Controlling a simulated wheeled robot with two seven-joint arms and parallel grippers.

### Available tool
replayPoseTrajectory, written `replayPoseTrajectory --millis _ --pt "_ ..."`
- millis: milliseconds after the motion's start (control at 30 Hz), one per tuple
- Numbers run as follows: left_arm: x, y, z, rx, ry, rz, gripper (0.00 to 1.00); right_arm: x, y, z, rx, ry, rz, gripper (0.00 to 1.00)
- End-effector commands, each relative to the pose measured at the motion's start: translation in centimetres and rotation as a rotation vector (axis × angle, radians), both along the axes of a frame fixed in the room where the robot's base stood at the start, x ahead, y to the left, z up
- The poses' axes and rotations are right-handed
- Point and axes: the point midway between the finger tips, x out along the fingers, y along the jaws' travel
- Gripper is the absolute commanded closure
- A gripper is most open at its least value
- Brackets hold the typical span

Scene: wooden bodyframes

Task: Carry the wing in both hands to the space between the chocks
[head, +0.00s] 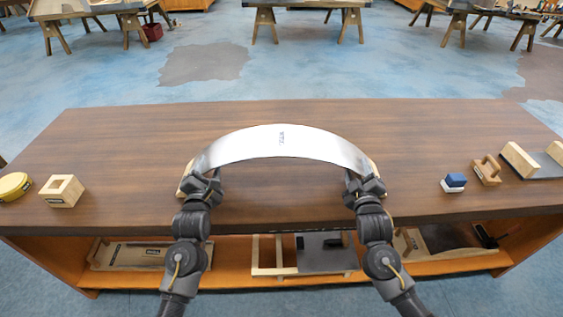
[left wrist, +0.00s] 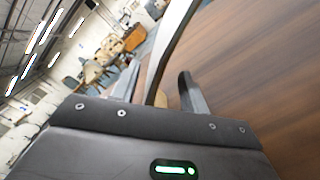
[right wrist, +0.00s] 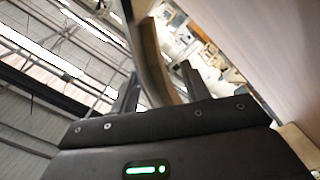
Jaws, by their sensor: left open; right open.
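The wing (head: 280,142) is a silver curved panel arching across the middle of the table. Small wooden pieces (head: 185,182) show at its ends. My left gripper (head: 205,182) is open at its left end; in the left wrist view the wing (left wrist: 168,45) runs down between the fingers (left wrist: 160,92). My right gripper (head: 362,182) is open at its right end; in the right wrist view the wing's edge (right wrist: 152,62) passes between the fingers (right wrist: 160,90). Two wooden chocks (head: 518,160) stand at the far right with a dark surface (head: 541,164) between them.
A blue-and-white block (head: 453,183) and a wooden handled tool (head: 486,170) stand left of the chocks. A square wooden block (head: 62,190) and a yellow round tin (head: 14,186) are at the left. The table (head: 130,140) is clear behind the wing. A shelf below holds frames and panels.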

Motion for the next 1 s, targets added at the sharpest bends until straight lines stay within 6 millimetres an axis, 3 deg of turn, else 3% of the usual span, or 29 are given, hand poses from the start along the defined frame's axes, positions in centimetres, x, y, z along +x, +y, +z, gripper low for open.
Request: replayPoseTrajectory --millis 200,600,933,1000 --pt "2.1 0.0 0.0 0.000 0.001 0.001 0.55 2.1 0.0 0.0 0.000 -0.001 -0.001 0.54" --pt "2.5 0.0 0.0 0.000 0.001 0.001 0.55 2.5 0.0 0.0 0.000 -0.001 0.001 0.54" --pt "2.5 0.0 0.0 0.000 0.001 0.001 0.98 2.5 0.0 0.0 0.000 0.000 0.000 0.97" --pt "2.5 0.0 0.0 0.000 0.001 0.001 1.00 2.5 0.0 0.0 0.000 0.000 0.000 1.00"
